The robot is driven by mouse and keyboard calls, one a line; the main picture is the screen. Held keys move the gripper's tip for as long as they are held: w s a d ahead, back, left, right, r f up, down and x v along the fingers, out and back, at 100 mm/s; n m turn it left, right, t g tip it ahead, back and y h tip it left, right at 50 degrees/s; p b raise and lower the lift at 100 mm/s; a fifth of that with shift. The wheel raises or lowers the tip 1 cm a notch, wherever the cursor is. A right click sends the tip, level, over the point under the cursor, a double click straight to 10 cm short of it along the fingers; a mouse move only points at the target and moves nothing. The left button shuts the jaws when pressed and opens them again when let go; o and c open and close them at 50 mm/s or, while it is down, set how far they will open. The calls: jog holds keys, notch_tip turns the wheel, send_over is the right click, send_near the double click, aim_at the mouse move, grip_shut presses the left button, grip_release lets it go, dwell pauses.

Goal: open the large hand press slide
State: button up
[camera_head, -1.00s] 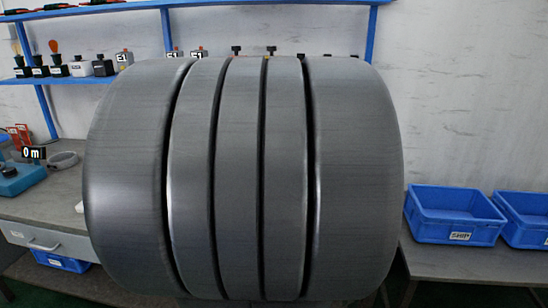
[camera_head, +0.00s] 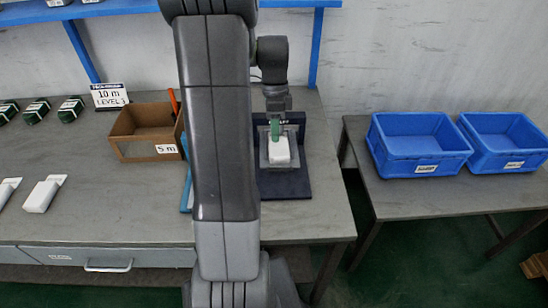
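I cannot single out a large hand press or its slide for certain. A dark blue fixture (camera_head: 299,185) stands on the bench behind and right of my arm, with a lettered upright plate at its back. A white block (camera_head: 279,151) sits on the fixture in a grey, partly see-through holder. A green part (camera_head: 275,129) is at the block's far end, right under my gripper (camera_head: 277,112). My gripper points down over the fixture. Its fingers are too small and dark to tell whether they are open or shut on the green part. My arm hides the fixture's left side.
A brown bin (camera_head: 113,149) labelled 5 m stands left of my arm, near a 10 m sign (camera_head: 109,96). White parts (camera_head: 42,194) and dark green boxes (camera_head: 71,108) lie farther left. Blue bins (camera_head: 425,168) stand on a separate table at right. The left bench is mostly clear.

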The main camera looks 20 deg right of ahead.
jog(key=x, duration=1.1)
jog(key=shift+f, duration=0.35)
jog(key=shift+c, duration=0.2)
grip_shut()
